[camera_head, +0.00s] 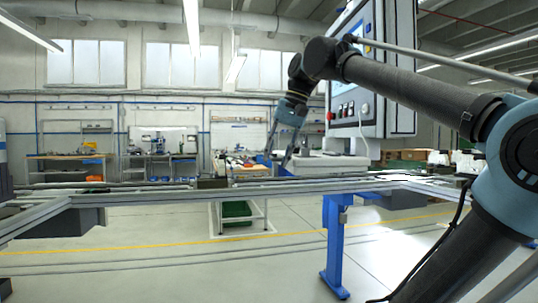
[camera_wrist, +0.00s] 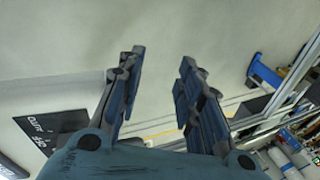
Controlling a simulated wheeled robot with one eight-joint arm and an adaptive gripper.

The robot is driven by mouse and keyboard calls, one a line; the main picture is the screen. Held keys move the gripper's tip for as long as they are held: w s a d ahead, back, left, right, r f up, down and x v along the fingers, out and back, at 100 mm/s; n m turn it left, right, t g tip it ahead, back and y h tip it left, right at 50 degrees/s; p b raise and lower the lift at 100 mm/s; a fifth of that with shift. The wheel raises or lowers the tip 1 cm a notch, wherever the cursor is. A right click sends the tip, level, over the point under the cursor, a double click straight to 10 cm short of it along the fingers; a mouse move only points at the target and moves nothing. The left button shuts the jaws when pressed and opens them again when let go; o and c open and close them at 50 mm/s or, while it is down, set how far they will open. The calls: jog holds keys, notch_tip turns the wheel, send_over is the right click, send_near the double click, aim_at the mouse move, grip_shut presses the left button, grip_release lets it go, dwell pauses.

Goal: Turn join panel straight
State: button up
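A metal conveyor rail (camera_head: 150,190) crosses the head view below my gripper. A blue post (camera_head: 337,245) supports it. A white housing (camera_head: 325,165) stands right of my gripper. Workbenches (camera_head: 65,160) line the far wall. Floor beyond the rail is mostly open.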

jog(key=w+a+r+n+h, duration=0.1)
jog(key=w+a+r+h, duration=0.1)
jog(key=w+r, duration=0.45)
jog(key=w+a+r+h, duration=0.2)
jog(key=w+r, duration=0.2)
jog(key=w, duration=0.6)
jog(key=w+a+r+n+h, duration=0.1)
jog(key=w+a+r+h, duration=0.1)
jog(key=w+r, duration=0.45)
jog(key=shift+g, duration=0.3)
jog(key=x, duration=0.6)
jog(key=w+x, duration=0.1)
jog(key=x, duration=1.1)
jog(key=shift+w+a, duration=0.25)
jog(key=shift+a, duration=0.15)
jog(key=shift+c, duration=0.5)
grip_shut()
